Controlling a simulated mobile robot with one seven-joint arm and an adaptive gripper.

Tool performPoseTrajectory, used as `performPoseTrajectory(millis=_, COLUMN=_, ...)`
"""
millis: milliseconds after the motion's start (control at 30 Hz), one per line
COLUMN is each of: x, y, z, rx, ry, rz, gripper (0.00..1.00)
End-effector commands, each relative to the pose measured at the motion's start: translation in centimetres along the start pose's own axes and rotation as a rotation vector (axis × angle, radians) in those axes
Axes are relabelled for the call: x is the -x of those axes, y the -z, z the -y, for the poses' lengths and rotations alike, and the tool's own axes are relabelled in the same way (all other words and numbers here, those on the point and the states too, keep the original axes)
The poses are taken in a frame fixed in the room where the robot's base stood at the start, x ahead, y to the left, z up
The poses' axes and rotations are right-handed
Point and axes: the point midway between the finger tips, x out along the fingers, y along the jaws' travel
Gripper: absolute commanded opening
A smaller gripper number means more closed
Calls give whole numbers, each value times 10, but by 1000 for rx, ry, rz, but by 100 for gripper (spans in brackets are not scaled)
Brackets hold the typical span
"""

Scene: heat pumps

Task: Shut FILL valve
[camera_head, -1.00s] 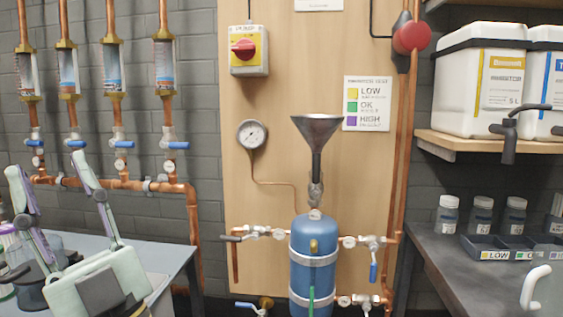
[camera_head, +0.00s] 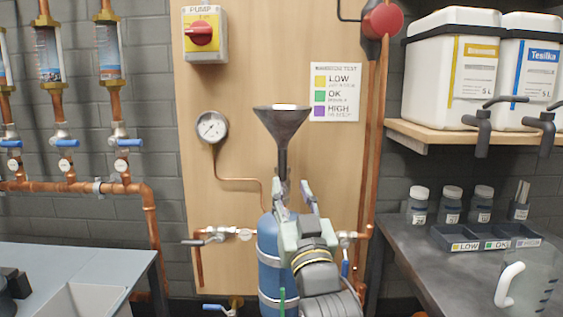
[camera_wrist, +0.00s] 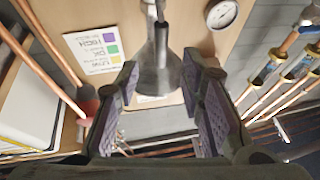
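No FILL label is readable. A dark metal funnel (camera_head: 282,125) stands above the blue tank (camera_head: 268,262), and fittings on its stem (camera_head: 283,178) are partly hidden by my gripper. My gripper (camera_head: 293,188) is in front of the tank top, fingers pointing up, open and empty. In the wrist view the funnel (camera_wrist: 155,68) appears upside down between the two spread fingers (camera_wrist: 165,100), beyond them. A valve with a dark lever (camera_head: 200,242) is left of the tank.
A pressure gauge (camera_head: 212,127) and pump switch (camera_head: 203,33) are on the wooden board. Copper pipes (camera_head: 372,150) run down its right side. A shelf with white canisters (camera_head: 450,75) and a bench with bottles (camera_head: 452,203) are at right. A grey table (camera_head: 110,258) is at lower left.

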Motion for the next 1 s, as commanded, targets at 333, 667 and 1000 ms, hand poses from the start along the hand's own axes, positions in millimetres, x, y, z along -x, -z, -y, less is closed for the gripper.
performPoseTrajectory(millis=333, x=-67, y=3, z=2, rx=1, ry=3, rz=-2, gripper=36)
performPoseTrajectory(millis=667, x=-94, y=1, z=2, rx=0, ry=3, rz=-3, gripper=36)
performPoseTrajectory(millis=1000, x=-94, y=1, z=2, rx=0, ry=2, rz=-3, gripper=29)
